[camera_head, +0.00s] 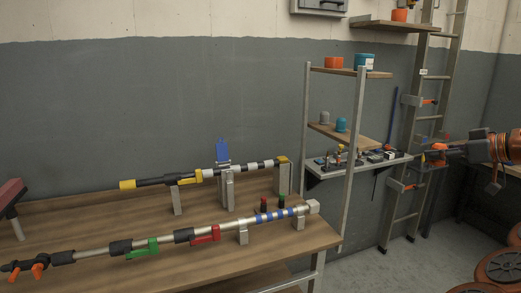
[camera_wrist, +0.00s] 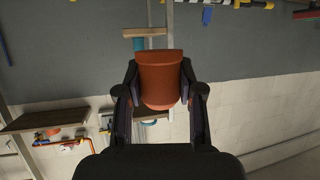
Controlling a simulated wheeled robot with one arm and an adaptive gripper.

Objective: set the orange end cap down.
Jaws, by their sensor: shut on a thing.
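The orange end cap (camera_wrist: 160,78) is between the two dark fingers of my gripper (camera_wrist: 160,90) in the wrist view, which appears upside down. Both fingers press against its sides, and it is held up in the air with no surface seen touching it. In the head view my gripper (camera_head: 428,157) is at the right, past the metal shelf rack and in front of the ladder. Another orange cap (camera_head: 334,62) stands on the rack's top shelf.
A rack (camera_head: 362,130) holds a teal tin (camera_head: 364,62), domed caps and a tray of small parts (camera_head: 372,160). A ladder (camera_head: 423,130) leans behind. The workbench (camera_head: 100,213) carries two long tube assemblies. Hose reels (camera_head: 505,265) stand at the lower right.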

